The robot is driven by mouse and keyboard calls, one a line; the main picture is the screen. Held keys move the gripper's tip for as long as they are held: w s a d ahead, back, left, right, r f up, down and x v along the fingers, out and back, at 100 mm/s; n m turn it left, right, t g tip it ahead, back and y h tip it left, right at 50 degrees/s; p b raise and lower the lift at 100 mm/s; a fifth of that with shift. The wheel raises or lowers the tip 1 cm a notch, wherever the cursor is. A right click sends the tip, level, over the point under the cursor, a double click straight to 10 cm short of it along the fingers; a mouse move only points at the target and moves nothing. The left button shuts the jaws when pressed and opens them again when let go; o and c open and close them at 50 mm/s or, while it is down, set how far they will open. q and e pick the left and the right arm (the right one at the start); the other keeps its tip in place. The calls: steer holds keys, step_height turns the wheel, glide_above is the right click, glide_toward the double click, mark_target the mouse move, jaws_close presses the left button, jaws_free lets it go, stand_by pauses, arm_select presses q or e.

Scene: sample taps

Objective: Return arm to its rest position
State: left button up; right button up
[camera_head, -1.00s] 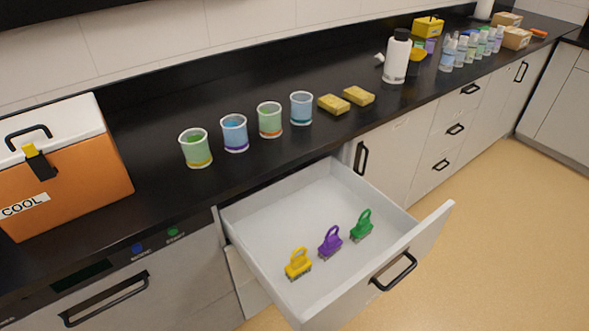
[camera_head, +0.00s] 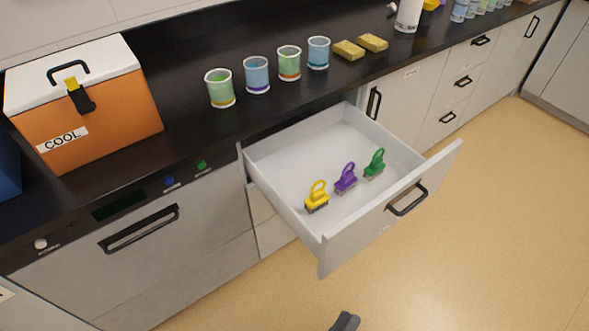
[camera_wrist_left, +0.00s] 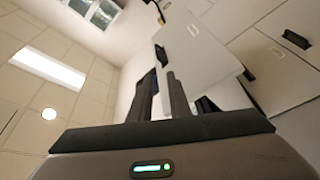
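My left gripper (camera_head: 345,321) shows only in part, at the bottom edge of the head view over the floor, apart from the drawer. In the left wrist view its two dark fingers (camera_wrist_left: 163,88) stand close together with a narrow gap and nothing held between them. My right gripper is in neither view. The pulled-out drawer (camera_head: 280,153) holds a yellow clip (camera_head: 317,197), a purple clip (camera_head: 346,179) and a green clip (camera_head: 375,164), standing in a row.
A cooler (camera_head: 105,125) marked COOL stands on the black counter, left. Several beakers (camera_head: 257,76) and two yellow sponges (camera_head: 349,50) stand right of it. A white bottle (camera_head: 408,15) is farther back. The drawer front (camera_head: 430,190) juts over open floor (camera_head: 480,250).

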arm_select(q)
steer(key=w+a+f+m+g+y, duration=0.2)
steer(key=a+f, duration=0.2)
steer(key=f, duration=0.4)
steer(key=w+a+f+m+g+y, duration=0.1)
steer(key=w+a+f, duration=0.15)
steer(key=f, duration=0.65)
steer(key=w+a+f+m+g+y, duration=0.15)
steer(key=a+f, duration=0.25)
steer(key=f, duration=0.4)
steer(key=s+a+f+m+g+y, duration=0.1)
steer(key=s+a+f+g+y, duration=0.1)
steer(key=a+f, duration=0.6)
steer(key=s+a+f+m+g+y, duration=0.1)
steer(key=s+a+f+g+y, duration=0.1)
steer(key=a+f, duration=0.7)
steer(key=shift+s+f+g+y, duration=0.2)
steer(key=shift+f+g+y, duration=0.05)
steer(key=shift+g+y, duration=0.35)
